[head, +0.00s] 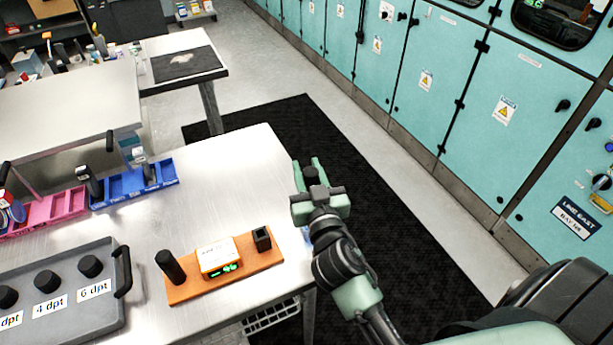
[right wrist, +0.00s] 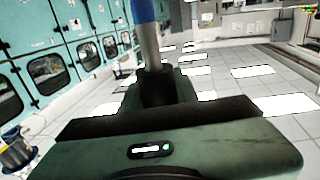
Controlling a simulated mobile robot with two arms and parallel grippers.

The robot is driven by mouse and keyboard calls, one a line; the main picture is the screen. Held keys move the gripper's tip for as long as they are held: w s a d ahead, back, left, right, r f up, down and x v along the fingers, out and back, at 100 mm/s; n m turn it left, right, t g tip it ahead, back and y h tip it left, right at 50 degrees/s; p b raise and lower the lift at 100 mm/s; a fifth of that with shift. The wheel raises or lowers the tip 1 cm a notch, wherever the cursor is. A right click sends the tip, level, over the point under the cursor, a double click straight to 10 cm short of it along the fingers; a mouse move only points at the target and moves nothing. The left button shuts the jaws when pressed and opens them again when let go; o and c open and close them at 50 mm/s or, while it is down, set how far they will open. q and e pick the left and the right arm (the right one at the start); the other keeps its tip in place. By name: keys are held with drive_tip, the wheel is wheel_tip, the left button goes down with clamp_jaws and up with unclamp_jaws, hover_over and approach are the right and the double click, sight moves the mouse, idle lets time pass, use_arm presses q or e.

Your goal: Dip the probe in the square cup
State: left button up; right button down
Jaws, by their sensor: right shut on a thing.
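The square cup (head: 262,238) is a small black square holder, open at the top, at the right end of an orange board (head: 190,290). The board lies near the right edge of the metal table. My right gripper (head: 310,174) is just right of the table edge in the head view, above and right of the cup. It is shut on the probe, whose dark end (head: 311,173) shows between the fingers. In the right wrist view the probe (right wrist: 149,45) is a grey rod with a blue part, rising from between the fingers. My left gripper is out of view.
A tall black cylinder (head: 170,267) and a white-and-orange device (head: 217,257) with a green display share the board. A grey tray (head: 60,265) with labelled black knobs is on the left, blue (head: 135,186) and pink (head: 53,209) bins behind. The table is bare behind the board.

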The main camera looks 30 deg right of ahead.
wheel_tip(320, 180, down, 10)
drive_tip(key=b, duration=0.9)
idle(1.1)
drive_tip(key=shift+r+p, duration=3.2)
drive_tip(key=shift+r, duration=0.55)
